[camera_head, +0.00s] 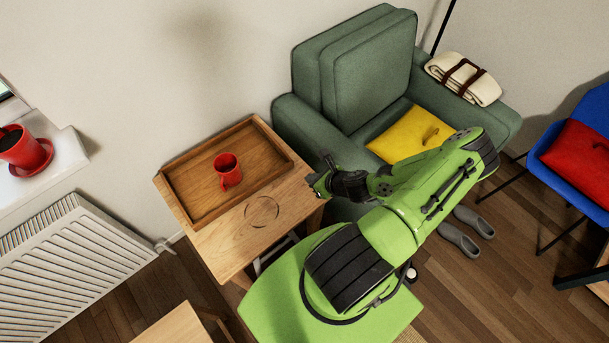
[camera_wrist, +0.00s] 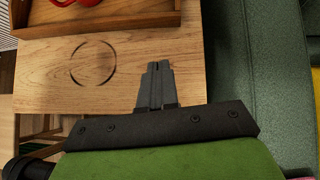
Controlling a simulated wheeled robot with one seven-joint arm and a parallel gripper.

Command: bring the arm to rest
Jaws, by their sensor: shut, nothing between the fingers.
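My green arm reaches from the lower middle of the head view toward the wooden side table (camera_head: 232,248). My gripper (camera_head: 322,168) is at the table's right edge, beside the armchair. In the wrist view my gripper (camera_wrist: 158,68) is shut and empty, its two dark fingers together over the tabletop (camera_wrist: 120,62). A red mug (camera_head: 228,170) stands in the wooden tray (camera_head: 180,209) on the table, left of my gripper and apart from it. Only the lower part of the mug (camera_wrist: 75,2) shows at the top of the wrist view.
A green armchair (camera_head: 365,75) with a yellow cushion (camera_head: 390,132) is close beside my gripper and partly behind my arm. A radiator (camera_head: 75,270) stands at left. A blue chair (camera_head: 570,175) is at right. Grey shoes (camera_head: 460,238) lie on the floor.

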